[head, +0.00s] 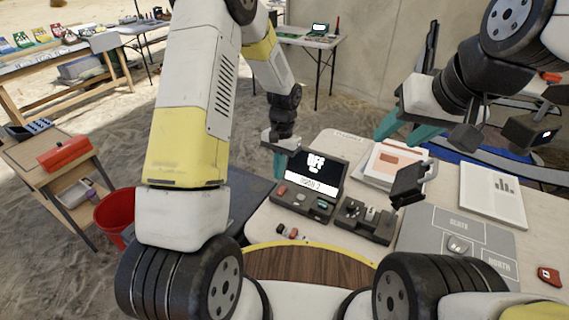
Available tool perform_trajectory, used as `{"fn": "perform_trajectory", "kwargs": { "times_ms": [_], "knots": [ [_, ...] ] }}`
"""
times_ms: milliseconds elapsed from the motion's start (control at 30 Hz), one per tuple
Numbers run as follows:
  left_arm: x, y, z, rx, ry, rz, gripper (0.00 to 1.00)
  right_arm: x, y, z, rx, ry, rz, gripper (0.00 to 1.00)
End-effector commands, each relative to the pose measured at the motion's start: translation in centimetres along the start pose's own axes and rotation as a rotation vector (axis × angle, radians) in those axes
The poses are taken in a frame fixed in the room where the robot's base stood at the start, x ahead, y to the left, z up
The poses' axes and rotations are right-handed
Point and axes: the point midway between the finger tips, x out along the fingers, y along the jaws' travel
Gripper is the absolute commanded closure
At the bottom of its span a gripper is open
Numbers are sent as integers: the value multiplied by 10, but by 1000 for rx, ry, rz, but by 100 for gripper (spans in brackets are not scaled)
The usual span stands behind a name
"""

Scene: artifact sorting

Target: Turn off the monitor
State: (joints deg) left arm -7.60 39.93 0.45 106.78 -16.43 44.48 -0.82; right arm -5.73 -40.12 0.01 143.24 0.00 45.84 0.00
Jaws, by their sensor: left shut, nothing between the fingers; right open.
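The small monitor (327,166) stands on the near table, just right of my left gripper. Its screen is lit, with large white letters that look like "OFF" on black and a white strip of text below. Its dark base (304,202) has a red button (282,190) at the left and other small controls. My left gripper (279,166) is shut and empty, pointing down at the monitor's left edge; I cannot tell if it touches.
A dark device with knobs (363,218) sits right of the monitor base. A grey sorting board (433,238) and papers (492,207) lie further right. Small loose pieces (288,232) lie in front of the monitor. A red bucket (113,213) and a red toolbox (65,154) are at the left.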

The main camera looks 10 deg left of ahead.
Motion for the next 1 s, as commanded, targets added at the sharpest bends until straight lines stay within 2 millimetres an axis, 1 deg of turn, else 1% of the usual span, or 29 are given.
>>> {"fn": "perform_trajectory", "kwargs": {
  "times_ms": [33, 100, 200, 333, 400, 533, 867, 967, 1000],
  "knots": [
    [-14, 0, 3, -1, 6, -1, 100, 0, 0, 0, 0, 0, 0, 53],
    [-29, 0, 8, -1, 5, -1, 100, 0, 0, 0, 0, 0, 0, 53],
    [-48, 0, 15, 0, 3, 0, 100, 0, 0, 0, 0, 0, 0, 53],
    [-67, 0, 21, 0, 2, 0, 100, 0, 0, 0, 0, 0, 0, 53],
    [-74, 0, 24, 0, 1, 0, 100, 0, 0, 0, 0, 0, 0, 53],
    [-80, 0, 26, 0, 0, 0, 100, 0, 0, 0, 0, 0, 0, 53],
    [-81, 0, 26, 0, 1, 0, 100, 0, 0, 0, 0, 0, 0, 53],
    [-90, -1, 30, -8, 17, 1, 100, 0, 0, 0, 0, 0, 0, 53],
    [-98, -1, 34, -15, 32, 1, 100, 0, 0, 0, 0, 0, 0, 53]
  ]
}}
